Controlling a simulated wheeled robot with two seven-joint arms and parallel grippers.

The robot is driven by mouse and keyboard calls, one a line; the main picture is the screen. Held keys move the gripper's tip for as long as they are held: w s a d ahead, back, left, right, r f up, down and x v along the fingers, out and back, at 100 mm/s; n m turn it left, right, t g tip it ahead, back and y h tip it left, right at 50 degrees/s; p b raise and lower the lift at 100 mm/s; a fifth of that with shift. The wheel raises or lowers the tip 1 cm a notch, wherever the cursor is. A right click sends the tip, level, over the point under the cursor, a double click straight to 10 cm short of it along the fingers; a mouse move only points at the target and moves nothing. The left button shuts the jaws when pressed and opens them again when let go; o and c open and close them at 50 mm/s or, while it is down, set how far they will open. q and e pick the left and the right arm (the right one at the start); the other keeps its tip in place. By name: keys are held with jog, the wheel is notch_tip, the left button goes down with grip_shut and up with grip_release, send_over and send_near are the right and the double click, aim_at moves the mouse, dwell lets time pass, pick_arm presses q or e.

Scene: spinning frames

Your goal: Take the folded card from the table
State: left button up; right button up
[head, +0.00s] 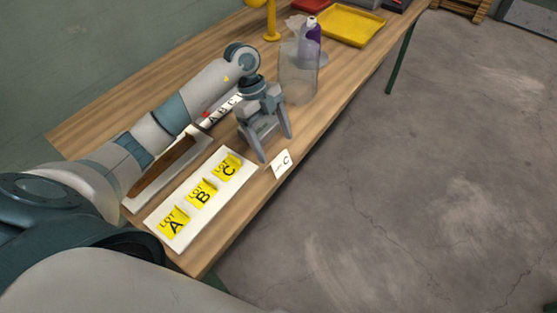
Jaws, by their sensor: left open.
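A small white folded card (282,163) with a dark letter C stands at the front edge of the wooden table. My left gripper (275,147) points down just behind the card, with its two fingers apart and nothing visible between them. The fingertips are close to the card's top. I cannot tell whether they touch it. My right gripper is not in view.
A white board (247,167) with yellow tags marked A, B and C lies left of the card. A clear container (298,82), a purple bottle (313,32) and a yellow tray (350,24) stand farther back. Bare floor lies beyond the table's right edge.

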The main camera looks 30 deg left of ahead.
aim_at(278, 157)
pick_arm(q)
jog(key=shift+f, duration=0.25)
jog(key=shift+s+d+f+p, duration=0.25)
jog(key=shift+d+f+p, duration=0.05)
jog(key=shift+f+p, duration=0.1)
jog(key=p+x, duration=0.1)
jog(key=x, duration=0.2)
jog(key=shift+s, duration=0.15)
jog(key=shift+d+f, duration=0.2)
jog(key=shift+f, duration=0.35)
jog(key=c, duration=1.1)
